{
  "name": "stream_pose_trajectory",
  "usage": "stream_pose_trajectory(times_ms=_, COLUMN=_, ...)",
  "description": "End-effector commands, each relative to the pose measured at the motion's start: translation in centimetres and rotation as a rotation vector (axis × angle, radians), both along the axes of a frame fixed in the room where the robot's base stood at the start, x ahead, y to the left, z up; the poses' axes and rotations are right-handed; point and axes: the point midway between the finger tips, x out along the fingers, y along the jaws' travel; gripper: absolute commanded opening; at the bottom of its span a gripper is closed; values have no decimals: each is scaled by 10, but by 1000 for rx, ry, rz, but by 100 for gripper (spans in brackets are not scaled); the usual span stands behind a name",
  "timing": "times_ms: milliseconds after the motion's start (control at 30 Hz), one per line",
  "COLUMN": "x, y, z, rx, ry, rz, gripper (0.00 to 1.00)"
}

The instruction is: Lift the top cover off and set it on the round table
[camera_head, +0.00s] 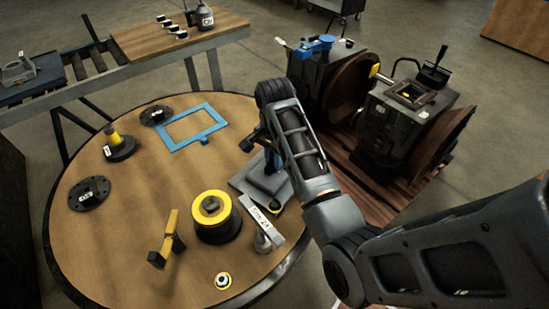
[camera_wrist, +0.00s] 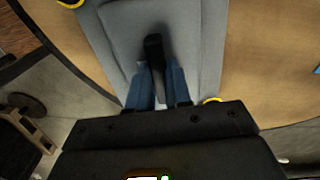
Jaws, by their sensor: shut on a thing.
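The top cover looks to be the grey stepped plate (camera_head: 248,188) over the right part of the round table (camera_head: 110,245), partly hidden by my arm. In the wrist view the grey cover (camera_wrist: 205,45) has a black upright handle (camera_wrist: 153,45). My gripper (camera_wrist: 158,72) has its blue fingers shut on that handle. In the head view my gripper (camera_head: 268,148) is mostly hidden by my arm. I cannot tell whether the cover touches the table or hangs just above it. An engine block (camera_head: 385,125) with an open square top stands to the right.
A blue square frame (camera_head: 163,137) lies behind the cover. A yellow-and-black cylinder (camera_head: 213,230), a labelled grey part (camera_head: 262,222), a yellow-handled tool (camera_head: 168,240) and black flanges (camera_head: 88,193) occupy the table. A second block with a blue part (camera_head: 316,45) stands behind the engine block.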

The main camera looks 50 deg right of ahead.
Motion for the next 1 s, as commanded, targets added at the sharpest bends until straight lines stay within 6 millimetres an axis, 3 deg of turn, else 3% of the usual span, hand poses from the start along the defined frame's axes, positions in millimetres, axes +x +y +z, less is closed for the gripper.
stream_pose_trajectory(times_ms=300, x=1, y=0, z=-1, rx=-1, ry=-2, rz=0, gripper=0)
stream_pose_trajectory(times_ms=333, x=1, y=0, z=-1, rx=-1, ry=-2, rz=0, gripper=21)
stream_pose_trajectory(times_ms=633, x=0, y=0, z=-2, rx=0, ry=-1, rz=0, gripper=49)
stream_pose_trajectory(times_ms=867, x=0, y=0, z=-2, rx=0, ry=1, rz=0, gripper=49)
stream_pose_trajectory(times_ms=1000, x=0, y=0, z=8, rx=0, ry=-1, rz=0, gripper=49)
